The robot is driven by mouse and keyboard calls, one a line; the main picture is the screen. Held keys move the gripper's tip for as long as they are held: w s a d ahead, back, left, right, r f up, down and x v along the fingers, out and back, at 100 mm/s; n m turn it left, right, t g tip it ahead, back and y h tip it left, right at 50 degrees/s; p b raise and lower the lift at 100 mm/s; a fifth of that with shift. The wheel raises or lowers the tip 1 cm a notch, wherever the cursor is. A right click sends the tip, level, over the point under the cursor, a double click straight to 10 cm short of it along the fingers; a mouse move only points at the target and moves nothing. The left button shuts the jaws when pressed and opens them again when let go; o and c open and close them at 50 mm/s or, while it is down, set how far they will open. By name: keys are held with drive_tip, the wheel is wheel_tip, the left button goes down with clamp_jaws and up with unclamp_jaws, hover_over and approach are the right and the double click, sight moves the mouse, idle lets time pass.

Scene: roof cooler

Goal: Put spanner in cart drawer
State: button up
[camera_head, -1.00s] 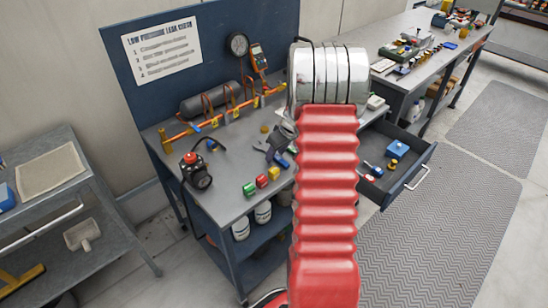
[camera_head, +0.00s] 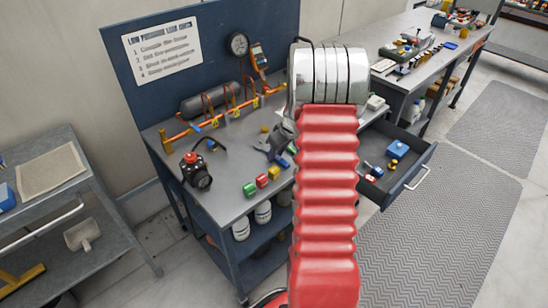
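The open drawer (camera_head: 408,174) juts out from the right side of the work cart (camera_head: 222,196). A dark grey part, which looks like my gripper (camera_head: 277,143), shows just left of my red-sleeved arm, over or near the cart top. My arm hides most of it, and I cannot tell whether its fingers are open or hold anything. I cannot make out a spanner; it may be hidden behind my arm or too small to tell.
Green, red and yellow blocks (camera_head: 262,180) stand near the cart's front edge. A black device with a red knob (camera_head: 196,171) stands at left. An orange pipe manifold (camera_head: 213,122) and a grey cylinder (camera_head: 211,99) line the back, below a blue panel (camera_head: 205,45).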

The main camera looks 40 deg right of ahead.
clamp_jaws()
wheel_tip(320, 180, up, 10)
idle(0.8)
idle(0.4)
